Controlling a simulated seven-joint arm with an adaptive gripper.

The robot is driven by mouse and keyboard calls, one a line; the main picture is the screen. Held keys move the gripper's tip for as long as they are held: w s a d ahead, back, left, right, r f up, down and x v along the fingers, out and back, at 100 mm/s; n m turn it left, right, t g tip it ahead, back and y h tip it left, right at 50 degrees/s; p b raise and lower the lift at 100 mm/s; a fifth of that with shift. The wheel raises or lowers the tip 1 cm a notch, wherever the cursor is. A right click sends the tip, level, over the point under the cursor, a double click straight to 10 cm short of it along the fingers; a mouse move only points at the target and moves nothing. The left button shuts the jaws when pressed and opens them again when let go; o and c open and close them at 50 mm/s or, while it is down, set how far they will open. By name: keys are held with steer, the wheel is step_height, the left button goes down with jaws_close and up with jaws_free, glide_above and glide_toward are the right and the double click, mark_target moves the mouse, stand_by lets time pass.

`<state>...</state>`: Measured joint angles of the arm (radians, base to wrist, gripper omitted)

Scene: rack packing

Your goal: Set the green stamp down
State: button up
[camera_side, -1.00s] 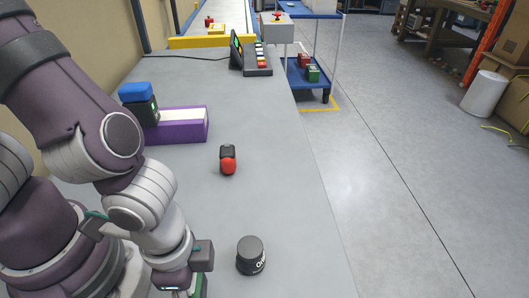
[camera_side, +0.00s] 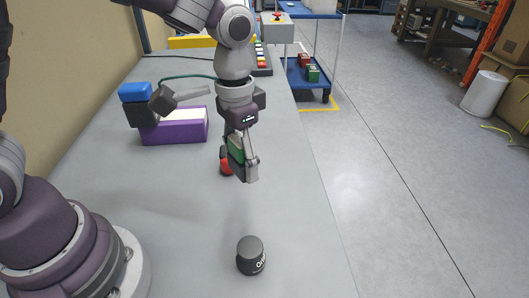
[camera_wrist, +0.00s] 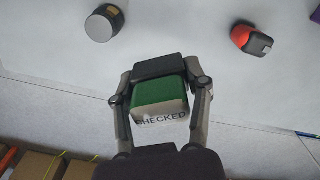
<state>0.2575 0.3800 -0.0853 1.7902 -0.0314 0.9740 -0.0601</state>
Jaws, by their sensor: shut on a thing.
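The green stamp (camera_wrist: 158,95) is held between the fingers of my gripper (camera_wrist: 161,86), with a pale side reading "CHECKED" facing the wrist camera. In the side view my gripper (camera_side: 243,160) points down over the grey table, and a green part of the stamp (camera_side: 236,149) shows between its fingers. The stamp appears held above the table; its exact height is hard to tell. Its lower part is mostly hidden by the fingers.
A red and black object (camera_side: 226,168) is partly hidden behind my gripper. A purple and white box (camera_side: 175,132) and a blue-topped block (camera_side: 135,92) are at left. Bare table (camera_side: 195,215) lies between.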

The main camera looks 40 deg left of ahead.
steer(key=w+a+r+n, duration=0.3)
steer(key=w+a+r, duration=0.15)
steer(key=a, duration=0.45)
steer(key=s+a+f+n, duration=0.2)
steer(key=s+f, duration=0.1)
steer(key=s, duration=0.1)
steer(key=s+a+f+n, duration=0.3)
steer(key=s+f, duration=0.1)
steer(key=s+a+f+n, duration=0.3)
steer(key=s+f, duration=0.1)
steer(key=shift+s+f, duration=0.1)
steer(key=shift+s, duration=0.1)
steer(key=shift+a+f+n, duration=0.2)
steer(key=shift+n, duration=0.2)
glide_above(189, 148)
steer(key=shift+f, duration=2.5)
steer(key=o, duration=1.1)
steer(key=shift+f, duration=0.1)
steer(key=shift+o, duration=0.2)
